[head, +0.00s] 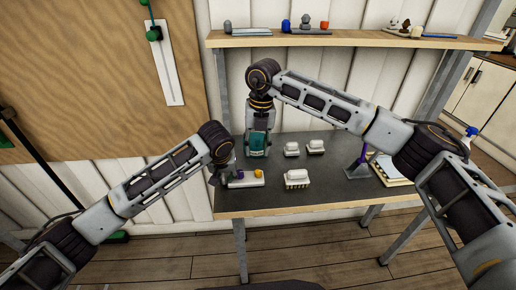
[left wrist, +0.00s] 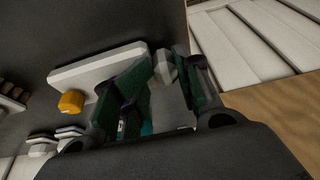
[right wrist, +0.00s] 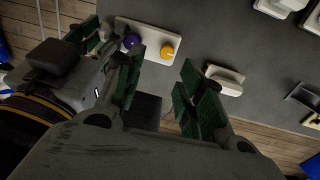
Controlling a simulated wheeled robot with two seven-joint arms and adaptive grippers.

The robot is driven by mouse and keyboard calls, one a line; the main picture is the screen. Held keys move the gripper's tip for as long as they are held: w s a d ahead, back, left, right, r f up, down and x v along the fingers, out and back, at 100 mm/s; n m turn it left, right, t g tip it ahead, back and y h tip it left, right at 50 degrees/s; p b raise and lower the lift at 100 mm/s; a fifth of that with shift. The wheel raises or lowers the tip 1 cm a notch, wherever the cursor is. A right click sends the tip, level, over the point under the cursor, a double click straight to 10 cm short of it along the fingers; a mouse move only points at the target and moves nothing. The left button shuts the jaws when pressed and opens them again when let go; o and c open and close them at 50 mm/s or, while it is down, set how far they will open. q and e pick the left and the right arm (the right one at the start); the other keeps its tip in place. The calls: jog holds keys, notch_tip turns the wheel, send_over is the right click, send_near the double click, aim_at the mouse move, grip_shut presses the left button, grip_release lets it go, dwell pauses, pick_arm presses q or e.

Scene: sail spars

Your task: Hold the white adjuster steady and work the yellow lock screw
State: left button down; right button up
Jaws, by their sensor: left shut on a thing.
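A flat white plate (head: 246,183) lies on the dark bench top near the left edge. It carries the yellow lock screw (head: 258,174), also seen in the left wrist view (left wrist: 70,101) and right wrist view (right wrist: 167,51), and a purple knob (right wrist: 130,41). A pale faceted knob, apparently the white adjuster (left wrist: 164,68), is at the plate's end. My left gripper (left wrist: 166,70) is shut on it, fingers on both sides. My right gripper (right wrist: 163,60) is open and empty. It points down behind the plate, the yellow screw showing between its fingertips but apart from them.
A white block with pegs (head: 297,179) stands right of the plate, with two smaller white blocks (head: 291,149) (head: 315,147) behind. A wooden shelf (head: 340,39) with small objects hangs above the bench.

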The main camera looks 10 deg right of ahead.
aim_at(258, 172)
jog(key=shift+s+d+f+h, duration=0.15)
jog(key=shift+f+h, duration=0.25)
jog(key=shift+f, duration=0.1)
jog(key=shift+f, duration=0.2)
jog(key=shift+f, duration=4.3)
jog(key=shift+c, duration=0.3)
jog(key=c, duration=0.7)
jog(key=o, duration=0.7)
